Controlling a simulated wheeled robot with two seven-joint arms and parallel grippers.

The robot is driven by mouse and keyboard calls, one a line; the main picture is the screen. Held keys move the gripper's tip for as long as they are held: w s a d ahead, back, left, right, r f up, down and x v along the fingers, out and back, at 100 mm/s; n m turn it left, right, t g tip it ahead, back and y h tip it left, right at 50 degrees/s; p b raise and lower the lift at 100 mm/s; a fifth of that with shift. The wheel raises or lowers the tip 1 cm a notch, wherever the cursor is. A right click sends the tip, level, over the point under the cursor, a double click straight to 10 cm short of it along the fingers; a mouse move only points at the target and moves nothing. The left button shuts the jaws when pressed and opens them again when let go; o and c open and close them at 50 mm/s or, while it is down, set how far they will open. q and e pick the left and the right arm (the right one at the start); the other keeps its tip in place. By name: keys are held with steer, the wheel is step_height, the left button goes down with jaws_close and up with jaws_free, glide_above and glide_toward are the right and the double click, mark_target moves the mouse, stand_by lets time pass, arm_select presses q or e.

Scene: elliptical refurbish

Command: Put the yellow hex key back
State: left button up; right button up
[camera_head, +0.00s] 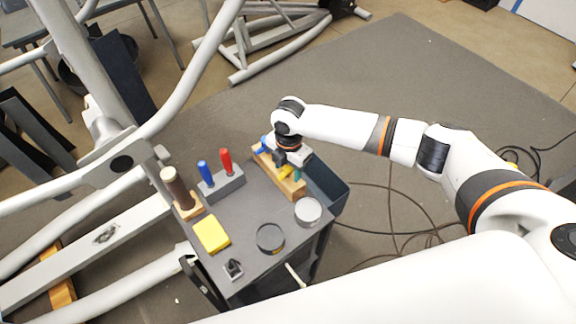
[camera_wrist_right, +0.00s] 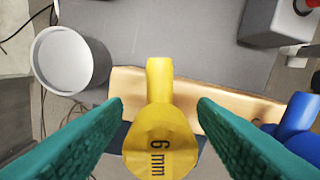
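The yellow hex key (camera_wrist_right: 160,140), its handle marked "6mm", is at the wooden holder block (camera_wrist_right: 240,103). The head view shows the key (camera_head: 285,171) partly covered, and the block (camera_head: 296,190) on the grey cart top. My right gripper (camera_wrist_right: 160,108) is open, with one teal finger on each side of the key. A gap shows between the key and each finger. In the head view my right gripper (camera_head: 290,168) is over the block. Whether the key is seated in the block is hard to tell. My left gripper is not in view.
A blue handle (camera_wrist_right: 296,118) stands beside the key at the block. On the cart are a grey round tin (camera_head: 308,210), a dark round dish (camera_head: 270,238), a yellow box (camera_head: 211,234), and a grey stand (camera_head: 222,184) with blue and red handles. A bike-like frame stands left.

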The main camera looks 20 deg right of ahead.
step_height(320, 180, up, 12)
steer(key=shift+w+d+b, duration=0.1)
steer(key=shift+d+b, duration=0.05)
steer(key=shift+b, duration=0.75)
